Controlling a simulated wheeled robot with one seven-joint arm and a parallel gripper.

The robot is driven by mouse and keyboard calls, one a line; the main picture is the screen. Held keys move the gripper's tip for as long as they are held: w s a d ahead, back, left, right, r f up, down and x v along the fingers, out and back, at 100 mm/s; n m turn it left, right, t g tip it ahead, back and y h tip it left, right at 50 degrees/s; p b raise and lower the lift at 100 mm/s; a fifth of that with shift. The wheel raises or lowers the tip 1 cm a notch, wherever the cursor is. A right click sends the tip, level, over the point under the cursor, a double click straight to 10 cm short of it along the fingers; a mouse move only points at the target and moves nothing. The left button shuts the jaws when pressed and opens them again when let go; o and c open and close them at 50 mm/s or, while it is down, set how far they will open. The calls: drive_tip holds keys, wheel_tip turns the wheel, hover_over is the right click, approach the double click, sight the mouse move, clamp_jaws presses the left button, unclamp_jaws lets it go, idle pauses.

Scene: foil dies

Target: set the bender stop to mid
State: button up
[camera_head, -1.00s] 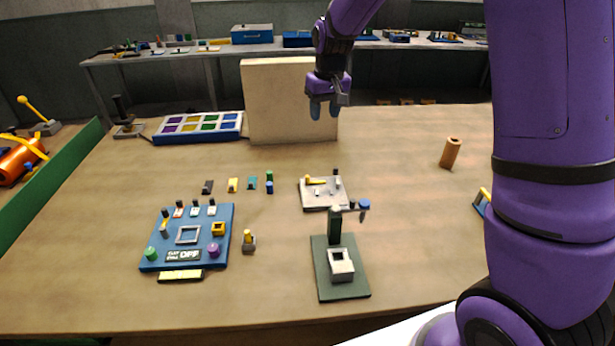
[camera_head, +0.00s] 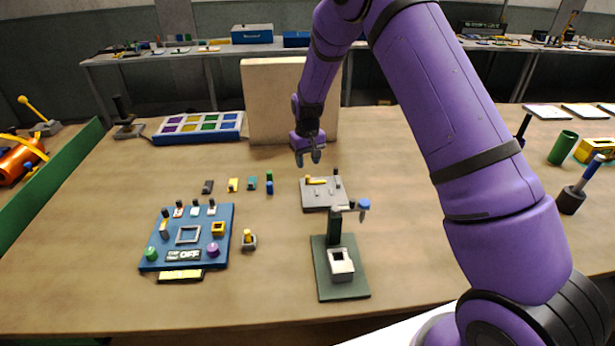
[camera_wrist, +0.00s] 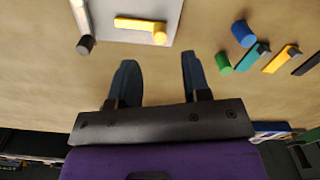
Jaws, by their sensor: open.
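The bender appears to be the small light-grey plate (camera_head: 325,205) in the middle of the table, also in the wrist view (camera_wrist: 120,34). It carries a yellow bar (camera_head: 316,181) with a round end, also in the wrist view (camera_wrist: 140,25). A dark-topped post (camera_head: 336,172) stands at its back right; a dark knob (camera_wrist: 86,44) shows at the plate's edge in the wrist view. Which part is the stop, and its setting, I cannot tell. My gripper (camera_head: 309,158) is open and empty above and just behind the plate; its fingers (camera_wrist: 159,64) show apart in the wrist view.
A green press-like stand (camera_head: 352,290) is in front of the plate. A blue panel (camera_head: 155,248) stands left. Several small coloured pieces (camera_head: 252,182) lie left of the plate; a cream upright board (camera_head: 268,105) stands behind.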

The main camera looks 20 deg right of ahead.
sight(308, 176)
wheel_tip(308, 176, down, 7)
drive_tip(key=shift+r, duration=0.15)
drive_tip(key=shift+c, duration=0.4)
clamp_jaws()
